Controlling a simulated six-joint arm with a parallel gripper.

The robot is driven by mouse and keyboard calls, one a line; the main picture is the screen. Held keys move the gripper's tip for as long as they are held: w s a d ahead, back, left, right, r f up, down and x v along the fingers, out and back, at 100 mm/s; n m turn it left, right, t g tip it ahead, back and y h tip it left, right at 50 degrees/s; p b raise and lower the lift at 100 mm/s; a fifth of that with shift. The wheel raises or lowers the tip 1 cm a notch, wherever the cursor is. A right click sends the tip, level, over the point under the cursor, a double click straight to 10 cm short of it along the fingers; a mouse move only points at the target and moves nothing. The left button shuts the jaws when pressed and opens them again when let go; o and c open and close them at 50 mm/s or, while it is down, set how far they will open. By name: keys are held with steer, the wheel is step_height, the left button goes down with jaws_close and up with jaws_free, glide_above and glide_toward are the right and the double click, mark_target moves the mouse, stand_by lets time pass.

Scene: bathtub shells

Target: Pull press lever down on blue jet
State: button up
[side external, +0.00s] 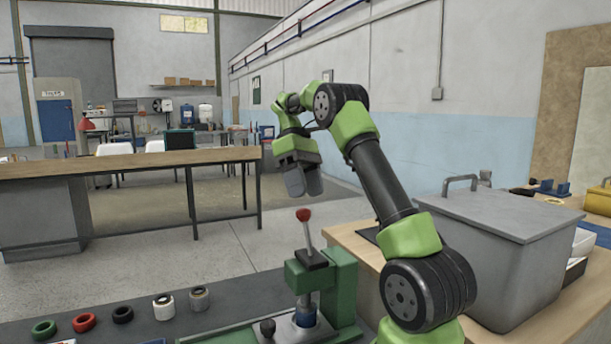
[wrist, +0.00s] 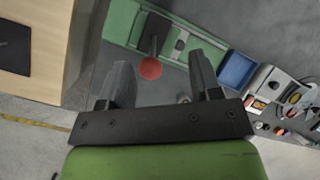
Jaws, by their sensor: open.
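The green press (side external: 338,285) stands on the bench in the side view, and part of it shows in the wrist view (wrist: 122,18). Its lever (side external: 308,238) points up, tilted slightly left, with a red knob (side external: 303,215) on top. A blue jet (side external: 306,317) sits low in the press, partly hidden. My gripper (side external: 305,190) is open and empty, above the knob and apart from it. In the wrist view the red knob (wrist: 150,69) appears between the two spread fingers of my gripper (wrist: 159,64).
A green ring (side external: 44,330), a red ring (side external: 84,322) and other small rings lie on the dark bench left of the press. A grey lidded box (side external: 500,260) stands on the wooden table at right. A blue tray (wrist: 238,70) shows in the wrist view.

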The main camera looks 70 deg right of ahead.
steer(key=shift+r, duration=1.25)
steer(key=shift+a, duration=0.1)
steer(key=s+a+t, duration=0.2)
steer(key=a+t, duration=0.1)
steer(key=a, duration=0.5)
steer(key=s+a+m+t+h, duration=0.1)
steer(key=s+a+t, duration=0.2)
steer(key=a, duration=0.5)
steer(key=s+a+m+t, duration=0.1)
steer(key=s+a+t, duration=0.1)
steer(key=a+t, duration=0.3)
steer(key=a, duration=0.3)
steer(key=shift+s+a+f, duration=0.15)
steer(key=shift+a, duration=0.1)
